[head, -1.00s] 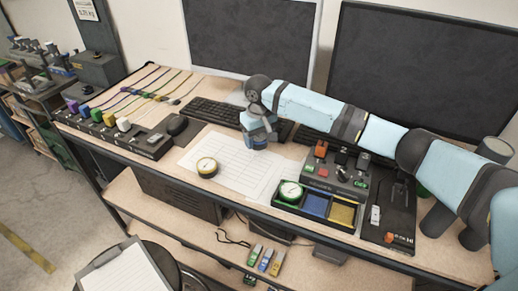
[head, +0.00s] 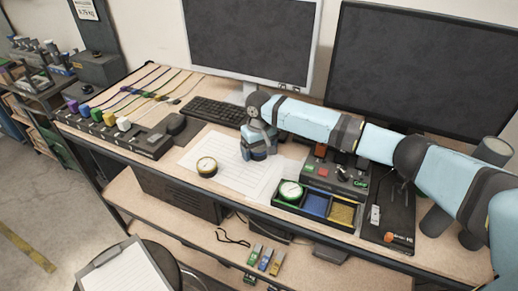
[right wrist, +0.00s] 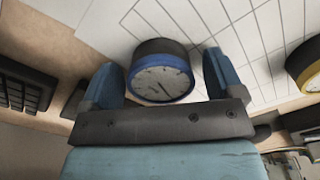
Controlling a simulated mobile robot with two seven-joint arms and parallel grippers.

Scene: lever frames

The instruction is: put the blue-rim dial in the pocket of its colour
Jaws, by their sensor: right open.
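The blue-rim dial (right wrist: 161,72) shows in the right wrist view, with a white face and a dark body, on the lined paper. My right gripper (right wrist: 161,78) is open, one finger on each side of the dial, with small gaps. In the head view my right gripper (head: 259,153) is low over the paper's right part and hides the dial. The pocket tray (head: 304,210) has a green pocket holding a green-rim dial (head: 290,191), an empty blue pocket (head: 316,205) and an empty yellow pocket (head: 342,214). My left gripper is out of view.
A yellow-rim dial (head: 207,167) lies on the paper (head: 235,173), left of my gripper. A control box (head: 335,174) with switches stands behind the tray. The keyboard (head: 213,110) and monitors (head: 250,45) are at the back. A black box (head: 388,218) is right of the tray.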

